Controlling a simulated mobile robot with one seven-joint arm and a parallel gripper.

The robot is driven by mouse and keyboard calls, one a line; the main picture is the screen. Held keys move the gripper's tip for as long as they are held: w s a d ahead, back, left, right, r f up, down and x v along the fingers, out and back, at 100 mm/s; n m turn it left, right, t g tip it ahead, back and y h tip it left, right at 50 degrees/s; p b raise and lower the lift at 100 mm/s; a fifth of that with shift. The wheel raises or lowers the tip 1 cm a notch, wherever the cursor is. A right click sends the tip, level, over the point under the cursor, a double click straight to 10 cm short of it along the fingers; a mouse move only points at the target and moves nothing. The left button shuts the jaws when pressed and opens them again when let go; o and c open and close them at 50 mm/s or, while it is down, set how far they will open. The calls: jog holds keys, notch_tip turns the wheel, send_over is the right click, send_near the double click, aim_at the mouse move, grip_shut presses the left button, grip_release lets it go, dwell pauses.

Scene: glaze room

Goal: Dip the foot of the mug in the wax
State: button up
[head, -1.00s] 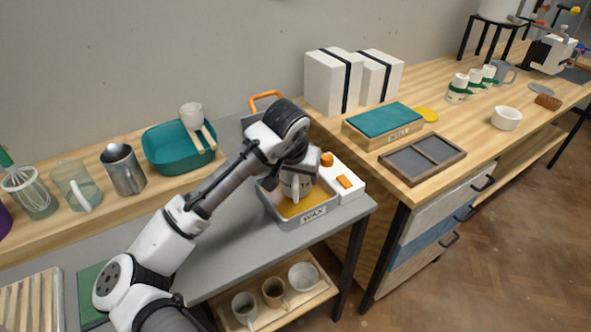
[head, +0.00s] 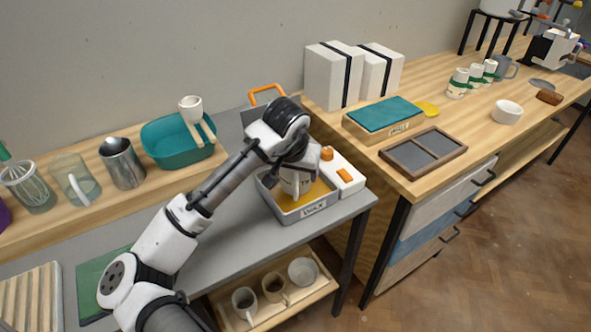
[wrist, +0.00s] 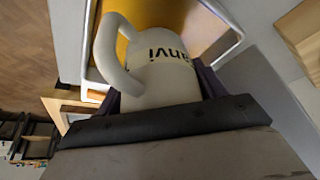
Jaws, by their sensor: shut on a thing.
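My gripper (head: 297,170) is shut on a white mug (head: 296,187) and holds it over the grey wax tray (head: 305,213). The tray stands on the grey table with orange-yellow wax (head: 321,190) in it. In the wrist view the mug (wrist: 165,80) fills the middle between the dark fingers, with its handle to the left and dark lettering on its side. The wax (wrist: 160,14) shows beyond it. The mug's foot is hard to make out, and I cannot tell whether it touches the wax.
A white box with orange parts (head: 343,172) stands close against the tray's right side. A teal basin (head: 168,145) and a metal pitcher (head: 122,165) stand on the shelf behind. Several cups sit on a lower board (head: 297,302).

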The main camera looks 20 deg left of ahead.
jog(key=shift+f+b, duration=0.55)
jog(key=shift+f, duration=0.3)
dwell(1.2)
jog(key=shift+r, duration=0.1)
jog(key=shift+r+p, duration=1.35)
jog(key=shift+r, duration=0.15)
dwell(0.4)
notch_tip(320, 180, up, 7)
jog(key=p, duration=0.5)
jog(key=shift+p, duration=0.4)
